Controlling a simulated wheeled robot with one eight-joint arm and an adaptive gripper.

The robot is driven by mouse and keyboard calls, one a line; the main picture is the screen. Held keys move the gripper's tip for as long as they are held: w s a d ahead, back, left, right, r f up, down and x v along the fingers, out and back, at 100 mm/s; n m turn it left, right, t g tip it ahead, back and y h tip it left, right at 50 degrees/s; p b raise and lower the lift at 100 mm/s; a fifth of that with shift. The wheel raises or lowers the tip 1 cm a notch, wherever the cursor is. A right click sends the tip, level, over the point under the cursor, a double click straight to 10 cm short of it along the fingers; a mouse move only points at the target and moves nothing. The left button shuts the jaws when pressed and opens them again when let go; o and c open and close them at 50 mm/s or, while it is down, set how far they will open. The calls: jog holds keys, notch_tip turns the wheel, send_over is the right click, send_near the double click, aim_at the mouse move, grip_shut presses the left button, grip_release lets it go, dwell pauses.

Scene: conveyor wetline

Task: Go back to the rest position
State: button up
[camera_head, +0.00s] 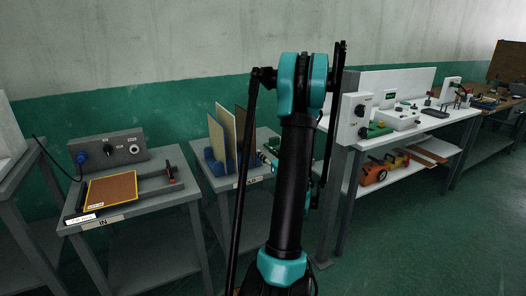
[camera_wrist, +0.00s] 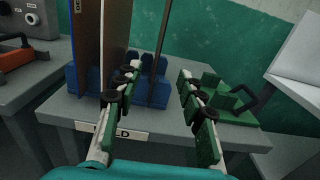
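My gripper (camera_wrist: 158,82) is open and empty in the wrist view, its two fingers spread wide above a grey table (camera_wrist: 62,112). Upright boards (camera_wrist: 88,45) stand in a blue slotted rack (camera_wrist: 150,92) beyond and to the left of the fingers. In the head view my arm rises in the middle and hides most of the gripper. The same boards (camera_head: 222,128) and blue rack (camera_head: 214,163) show just left of my arm.
A green block with a black handle (camera_wrist: 222,100) lies right of the fingers. Left, the IN table (camera_head: 150,204) bears a yellow-edged brown board (camera_head: 112,190) and a control box (camera_head: 110,150). Right, a white workbench (camera_head: 425,122) holds equipment, with orange tools (camera_head: 373,174) below. The right floor is clear.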

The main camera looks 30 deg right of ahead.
jog(key=shift+s, duration=0.65)
